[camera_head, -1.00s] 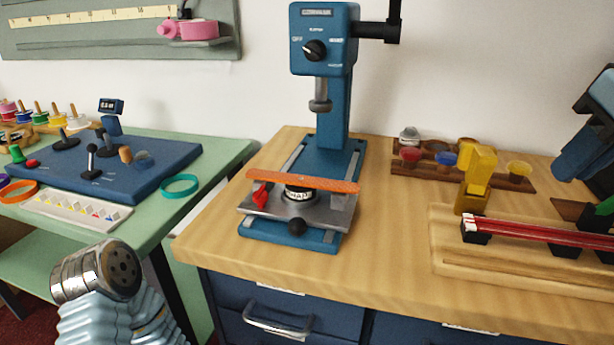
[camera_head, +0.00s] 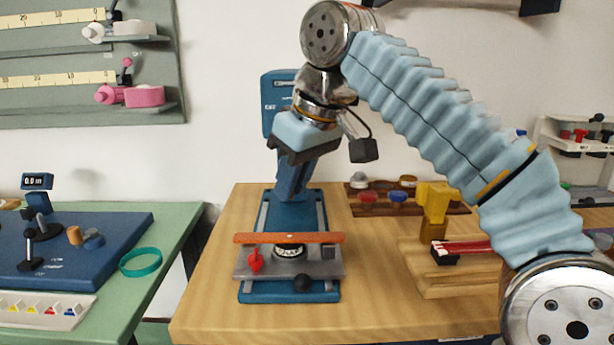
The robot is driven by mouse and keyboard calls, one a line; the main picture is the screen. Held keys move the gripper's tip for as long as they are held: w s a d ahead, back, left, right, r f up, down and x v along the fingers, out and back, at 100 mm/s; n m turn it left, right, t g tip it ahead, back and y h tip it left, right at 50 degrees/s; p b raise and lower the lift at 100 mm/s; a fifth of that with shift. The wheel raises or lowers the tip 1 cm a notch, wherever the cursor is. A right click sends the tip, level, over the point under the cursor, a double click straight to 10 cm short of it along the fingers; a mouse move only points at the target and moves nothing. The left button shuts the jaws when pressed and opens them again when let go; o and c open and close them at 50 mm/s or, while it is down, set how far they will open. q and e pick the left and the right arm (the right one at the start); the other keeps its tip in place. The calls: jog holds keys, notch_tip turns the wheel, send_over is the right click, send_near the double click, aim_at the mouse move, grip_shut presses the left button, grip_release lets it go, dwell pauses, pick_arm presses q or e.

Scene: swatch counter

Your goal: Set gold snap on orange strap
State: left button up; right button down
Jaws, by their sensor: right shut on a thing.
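The orange strap (camera_head: 288,238) lies flat across the grey plate (camera_head: 247,270) of the blue press, over a round white-and-black die (camera_head: 289,251). My right gripper (camera_head: 299,162) points down in front of the press column, well above the strap and apart from it. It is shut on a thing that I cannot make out. The gripper and wrist hide the press plunger and part of the press head (camera_head: 271,102). I cannot pick out a gold snap; my right arm covers part of the parts rack. My left gripper is out of view.
A wooden rack (camera_head: 351,190) with red, blue, silver and brown cups stands right of the press. A yellow stand (camera_head: 434,205) and a wooden board (camera_head: 440,284) are beside it. A green table (camera_head: 180,225) with a teal ring (camera_head: 141,262) is at left. The counter's front left is bare.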

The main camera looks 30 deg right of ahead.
aim_at(288, 236)
jog(key=shift+f, duration=0.7)
notch_tip(288, 236, down, 2)
jog(key=shift+f+b, duration=0.2)
jog(key=shift+b, duration=0.3)
jog(key=shift+f+b, duration=0.75)
jog(key=shift+f, duration=0.15)
jog(key=shift+f+b, duration=0.5)
jog(key=shift+f, duration=0.1)
jog(key=c, duration=1)
grip_release()
jog(key=shift+p+v, duration=1.75)
jog(key=shift+v, duration=5.15)
jog(key=shift+s, duration=0.1)
